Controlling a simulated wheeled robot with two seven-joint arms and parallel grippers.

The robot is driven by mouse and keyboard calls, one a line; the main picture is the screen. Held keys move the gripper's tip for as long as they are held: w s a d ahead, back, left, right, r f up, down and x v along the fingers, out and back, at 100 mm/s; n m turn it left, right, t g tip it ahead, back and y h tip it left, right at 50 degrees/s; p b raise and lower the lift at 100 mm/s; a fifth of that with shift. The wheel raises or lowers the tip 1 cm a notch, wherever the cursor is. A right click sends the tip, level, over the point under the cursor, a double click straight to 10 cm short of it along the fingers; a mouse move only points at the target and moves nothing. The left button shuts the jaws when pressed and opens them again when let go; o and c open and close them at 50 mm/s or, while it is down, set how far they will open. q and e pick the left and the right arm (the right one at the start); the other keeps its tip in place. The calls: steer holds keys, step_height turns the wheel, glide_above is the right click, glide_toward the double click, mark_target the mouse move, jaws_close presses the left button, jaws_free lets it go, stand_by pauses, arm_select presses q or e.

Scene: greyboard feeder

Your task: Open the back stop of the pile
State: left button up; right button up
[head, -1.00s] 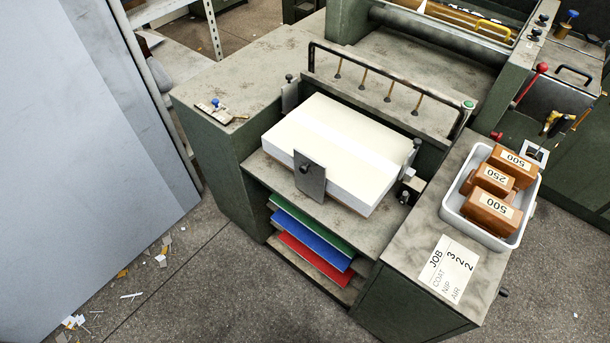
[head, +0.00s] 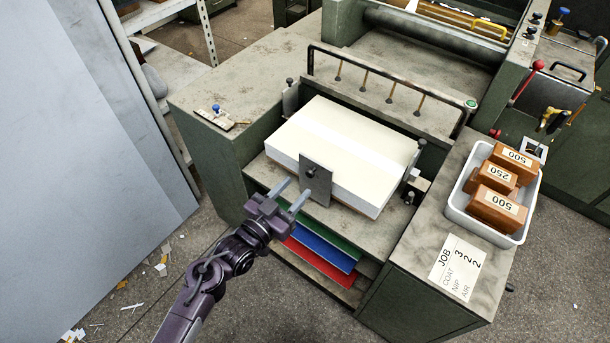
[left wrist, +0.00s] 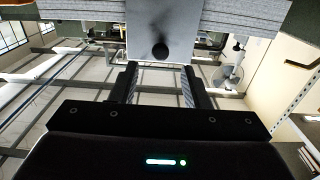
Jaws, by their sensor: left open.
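The back stop (head: 316,181) is a grey upright plate with a dark round knob, standing against the near side of the white board pile (head: 345,150). In the left wrist view the plate (left wrist: 140,30) and its dark knob (left wrist: 160,50) show at the top, in front of the layered edge of the pile. My left gripper (head: 291,190) is open and empty, its two fingers pointing at the plate from just in front of it. In the left wrist view the fingers (left wrist: 160,82) stand apart below the knob, with nothing between them. My right gripper is not in view.
Green, blue and red sheets (head: 320,249) lie on shelves under the pile. A white tray (head: 457,213) with several brown numbered blocks stands at right, beside a job card (head: 457,264). A black rail (head: 385,78) runs behind the pile. A grey panel (head: 85,130) stands at left.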

mark_target(308, 175)
arm_select(q)
steer(key=x, duration=0.5)
steer(key=shift+w+d+p, duration=0.15)
steer(key=shift+w+p, duration=0.05)
steer(key=shift+p, duration=0.15)
jaws_close()
steer(key=shift+f, duration=0.1)
